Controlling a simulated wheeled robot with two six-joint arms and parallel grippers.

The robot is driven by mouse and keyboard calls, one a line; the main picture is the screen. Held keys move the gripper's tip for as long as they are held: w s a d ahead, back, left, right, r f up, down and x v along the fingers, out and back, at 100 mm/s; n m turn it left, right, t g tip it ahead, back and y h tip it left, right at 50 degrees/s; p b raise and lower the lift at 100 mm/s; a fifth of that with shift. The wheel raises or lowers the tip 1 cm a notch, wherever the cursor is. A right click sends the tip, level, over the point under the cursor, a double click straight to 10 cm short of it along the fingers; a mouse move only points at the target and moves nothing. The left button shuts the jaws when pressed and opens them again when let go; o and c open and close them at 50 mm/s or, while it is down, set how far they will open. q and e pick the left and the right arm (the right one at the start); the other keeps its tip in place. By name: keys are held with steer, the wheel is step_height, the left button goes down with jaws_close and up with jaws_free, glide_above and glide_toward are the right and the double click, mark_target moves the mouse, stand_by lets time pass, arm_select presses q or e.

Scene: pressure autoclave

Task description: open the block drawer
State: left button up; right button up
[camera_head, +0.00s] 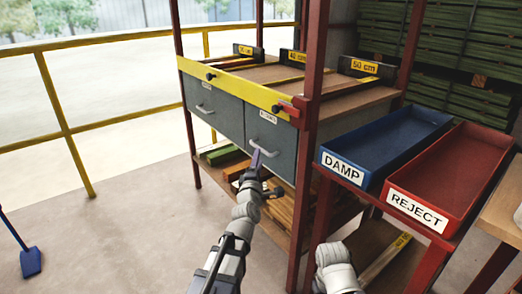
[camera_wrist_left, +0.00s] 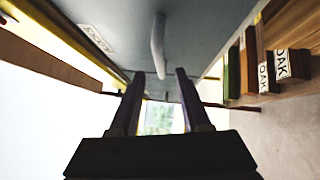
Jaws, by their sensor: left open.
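Two grey drawers hang side by side under the shelf top: a left drawer (camera_head: 203,106) and a right drawer (camera_head: 276,141), each with a bar handle. The handle lines up with the gap between the open fingertips (camera_wrist_left: 157,77); contact is not clear. My right gripper is out of view.
Wooden blocks (camera_head: 222,156) lie on the shelf below. A red post (camera_head: 308,150) stands right of the drawer, then blue DAMP (camera_head: 345,172) and red REJECT (camera_head: 455,218) trays. Open floor lies left.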

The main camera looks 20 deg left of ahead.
arm_select(q)
steer(key=w, duration=0.4)
steer(key=w+a, duration=0.1)
steer(key=w, duration=0.1)
steer(key=shift+w+r+p, duration=0.15)
steer(key=shift+r+p, duration=0.25)
steer(key=shift+d, duration=0.1)
jaws_close()
stand_by(0.8)
